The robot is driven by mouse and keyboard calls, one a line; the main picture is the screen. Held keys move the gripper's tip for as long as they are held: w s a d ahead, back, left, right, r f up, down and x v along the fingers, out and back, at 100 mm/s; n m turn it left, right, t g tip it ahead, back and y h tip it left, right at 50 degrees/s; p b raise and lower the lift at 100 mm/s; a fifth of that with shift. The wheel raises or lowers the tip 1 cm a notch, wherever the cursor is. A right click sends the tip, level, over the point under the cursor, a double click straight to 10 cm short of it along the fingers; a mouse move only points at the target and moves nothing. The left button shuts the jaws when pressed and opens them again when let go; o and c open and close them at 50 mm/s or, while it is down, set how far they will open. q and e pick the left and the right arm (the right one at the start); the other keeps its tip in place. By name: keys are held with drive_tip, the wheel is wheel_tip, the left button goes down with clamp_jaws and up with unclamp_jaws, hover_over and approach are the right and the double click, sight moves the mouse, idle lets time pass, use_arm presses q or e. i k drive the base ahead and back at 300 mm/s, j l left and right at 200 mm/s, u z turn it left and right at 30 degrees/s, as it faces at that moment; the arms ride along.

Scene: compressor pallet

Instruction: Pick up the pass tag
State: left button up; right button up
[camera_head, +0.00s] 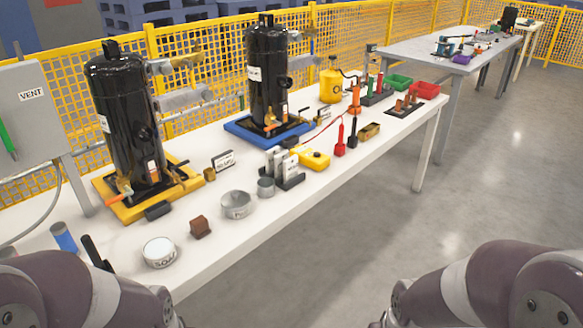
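I cannot make out for certain which item is the pass tag, as the print is too small to read. Pale upright tags (291,167) stand in a dark holder (291,182) near the middle of the white table. A small dark-framed sign (223,160) with a white face stands between the two black compressors, the left compressor (124,125) on a yellow base and the right compressor (268,75) on a blue base. Only links of my two arms show at the bottom corners. Neither gripper is in view.
The white table (215,255) also bears a round tin (159,252), a brown block (200,227), a metal bowl (237,204) and a yellow meter (313,158). A grey cabinet (28,115) stands left. A yellow mesh fence (215,70) runs behind. The floor at right is clear.

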sight(290, 165)
drive_tip(key=i+z, duration=0.2)
drive_tip(key=i, duration=0.3)
drive_tip(key=i+j+z, duration=0.15)
drive_tip(key=i, duration=0.3)
drive_tip(key=i+j+z, duration=0.2)
drive_tip(key=i, duration=0.3)
drive_tip(key=l, duration=0.1)
